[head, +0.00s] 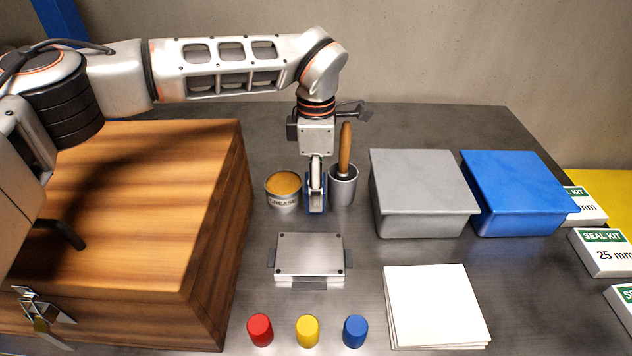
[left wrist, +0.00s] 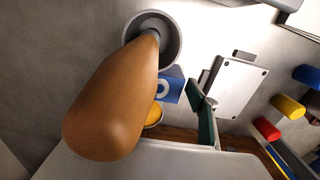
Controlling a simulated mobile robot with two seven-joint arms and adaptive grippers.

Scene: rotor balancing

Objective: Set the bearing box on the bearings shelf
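A small blue box (head: 323,205), which I take to be the bearing box, stands on the dark table between the grease can and the brush cup. In the left wrist view the blue box (left wrist: 171,88) shows a white ring mark and is partly hidden by a wooden handle. My left gripper (head: 315,190) points straight down at the box, and one finger covers its middle. Only one finger shows clearly in the left wrist view, close beside the box, so I cannot tell whether it grips. The bearings shelf is not identifiable. My right gripper is not in view.
The grease can (head: 283,192) and the metal cup (head: 343,188) with its wooden-handled tool crowd the box. A wooden chest (head: 150,200) is left; grey (head: 422,190) and blue (head: 515,190) bins are right. A metal plate fixture (head: 310,256) and coloured plugs (head: 308,331) lie in front.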

